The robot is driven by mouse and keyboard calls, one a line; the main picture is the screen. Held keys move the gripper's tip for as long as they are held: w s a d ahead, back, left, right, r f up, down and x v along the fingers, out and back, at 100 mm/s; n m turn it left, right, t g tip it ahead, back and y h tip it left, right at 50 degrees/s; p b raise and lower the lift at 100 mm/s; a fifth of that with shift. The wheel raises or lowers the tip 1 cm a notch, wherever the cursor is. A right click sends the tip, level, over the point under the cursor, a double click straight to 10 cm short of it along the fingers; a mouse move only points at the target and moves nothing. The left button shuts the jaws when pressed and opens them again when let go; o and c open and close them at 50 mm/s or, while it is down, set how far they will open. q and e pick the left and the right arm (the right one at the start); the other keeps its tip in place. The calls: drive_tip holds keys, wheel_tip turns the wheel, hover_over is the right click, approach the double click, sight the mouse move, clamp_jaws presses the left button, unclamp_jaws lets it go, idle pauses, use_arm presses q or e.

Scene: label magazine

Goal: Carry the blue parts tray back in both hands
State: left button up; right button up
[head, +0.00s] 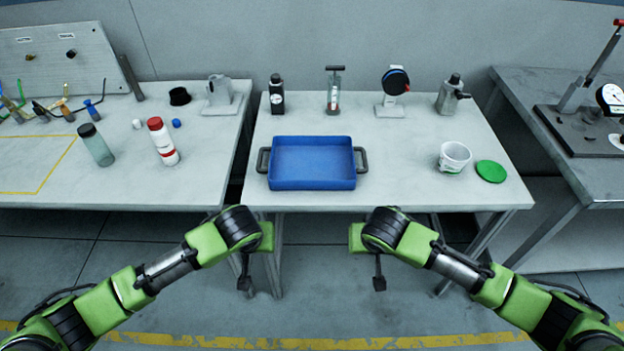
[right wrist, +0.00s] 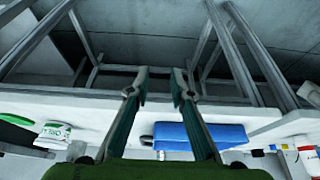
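The blue parts tray (head: 312,183) sits flat and empty on the middle table, near its front edge. It has a dark left handle (head: 263,160) and a dark right handle (head: 362,159). My left gripper (head: 244,283) hangs in front of the table edge, apart from the tray; its fingers are too small and edge-on to judge. My right gripper (head: 379,283) also hangs in front of the table, clear of the tray. In the right wrist view its two fingers (right wrist: 158,92) are spread with nothing between them, and the tray (right wrist: 205,135) shows beyond them, upside down.
A white tub (head: 453,158) and green lid (head: 491,171) stand right of the tray. Several devices, including a black bottle (head: 277,95), line the back. The left table (head: 110,180) holds bottles and a yellow-marked area. A press stand (head: 585,130) is on the right table.

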use_arm(q)
drive_tip(key=shift+f, duration=0.25)
use_arm(e)
drive_tip(key=v, duration=1.2)
drive_tip(key=shift+r, duration=0.2)
